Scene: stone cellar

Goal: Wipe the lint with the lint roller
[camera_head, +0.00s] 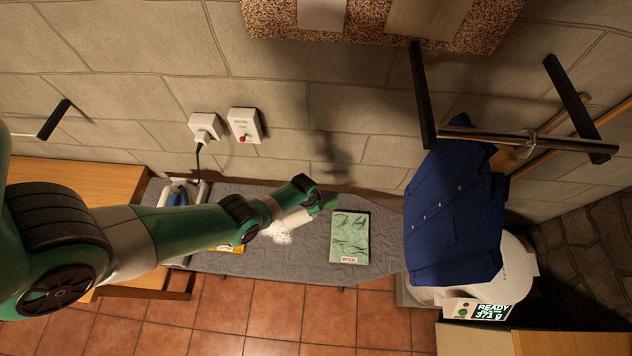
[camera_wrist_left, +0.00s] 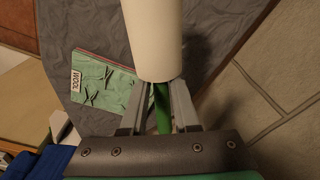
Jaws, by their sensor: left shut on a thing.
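My left gripper (camera_head: 316,201) is shut on the green handle of the lint roller, above the grey ironing board (camera_head: 305,262). In the head view the white roller (camera_head: 293,218) lies to the left of the gripper. In the left wrist view the handle (camera_wrist_left: 162,108) is between the fingers (camera_wrist_left: 156,108), and the white roller (camera_wrist_left: 153,42) extends toward the top edge. A green cloth labelled WOOL (camera_head: 350,238) lies on the board to the right of the gripper. Dark curly strands, apparently lint, lie on it (camera_wrist_left: 104,82). The roller appears apart from the cloth. My right gripper is out of view.
A yellow item (camera_head: 231,250) is partly hidden by my arm. A blue iron (camera_head: 177,197) stands at the board's left end. A blue jacket (camera_head: 455,210) hangs on the right, near a white device reading READY (camera_head: 488,310).

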